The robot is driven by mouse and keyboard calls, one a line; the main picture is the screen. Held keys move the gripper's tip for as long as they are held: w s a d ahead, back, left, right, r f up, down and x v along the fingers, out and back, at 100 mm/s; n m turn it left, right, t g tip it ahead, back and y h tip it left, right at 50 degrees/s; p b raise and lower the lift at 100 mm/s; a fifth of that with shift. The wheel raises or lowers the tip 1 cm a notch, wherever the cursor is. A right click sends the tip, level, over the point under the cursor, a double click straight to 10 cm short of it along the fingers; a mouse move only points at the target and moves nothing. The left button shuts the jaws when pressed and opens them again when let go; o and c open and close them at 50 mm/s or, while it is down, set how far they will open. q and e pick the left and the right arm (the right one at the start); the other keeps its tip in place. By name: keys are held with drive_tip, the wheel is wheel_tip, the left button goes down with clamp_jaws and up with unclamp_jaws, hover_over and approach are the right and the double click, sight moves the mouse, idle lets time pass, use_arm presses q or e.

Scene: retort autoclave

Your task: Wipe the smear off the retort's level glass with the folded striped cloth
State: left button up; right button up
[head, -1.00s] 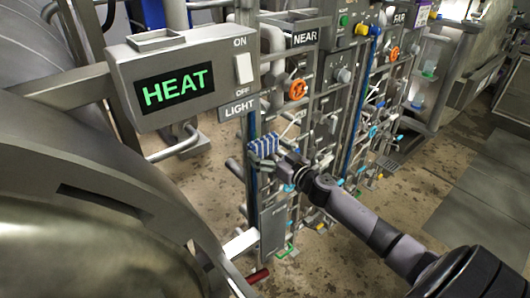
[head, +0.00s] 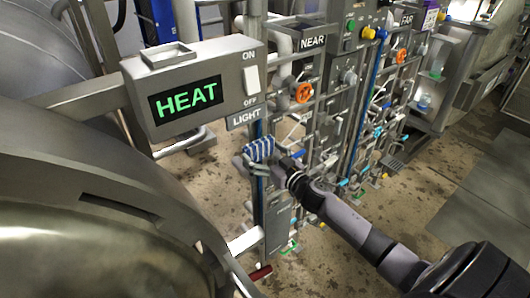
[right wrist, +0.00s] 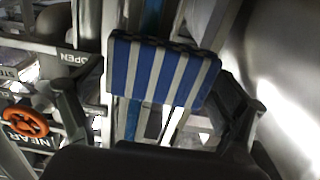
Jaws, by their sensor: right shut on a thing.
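The folded cloth (head: 259,149), striped blue and white, is held at the tip of my right arm. My right gripper (head: 268,160) is shut on it. In the right wrist view the cloth (right wrist: 163,72) sits between the two fingers (right wrist: 165,112), its striped face toward the camera. Behind it runs the level glass (head: 257,190), a tall blue strip on the near panel; it also shows above the cloth in the right wrist view (right wrist: 153,18). I cannot tell whether the cloth touches the glass. No smear can be made out. My left gripper is not in view.
A HEAT box (head: 195,85) with a LIGHT switch juts out above left of the cloth. The big retort shell (head: 90,230) fills the lower left. Orange handwheels (head: 303,92), pipes and valves crowd the panel to the right. Open floor (head: 430,165) lies at the right.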

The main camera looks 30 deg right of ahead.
sight(273, 144)
drive_tip(key=shift+a+r, duration=0.1)
drive_tip(key=shift+r, duration=0.8)
drive_tip(key=shift+w+d+f, duration=0.1)
drive_tip(key=shift+d, duration=0.85)
drive_tip(key=shift+w+d+f, duration=0.1)
drive_tip(key=shift+d, duration=1.05)
drive_tip(key=shift+s+a+p, duration=0.15)
drive_tip(key=shift+a+p, duration=0.55)
drive_tip(key=shift+a, duration=0.2)
drive_tip(key=shift+s+a+p, duration=0.1)
drive_tip(key=shift+a+p, duration=0.2)
drive_tip(key=shift+a, duration=0.85)
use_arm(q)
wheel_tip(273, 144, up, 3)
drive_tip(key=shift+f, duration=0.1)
use_arm(e)
drive_tip(key=shift+f, duration=0.1)
drive_tip(key=shift+s, duration=0.1)
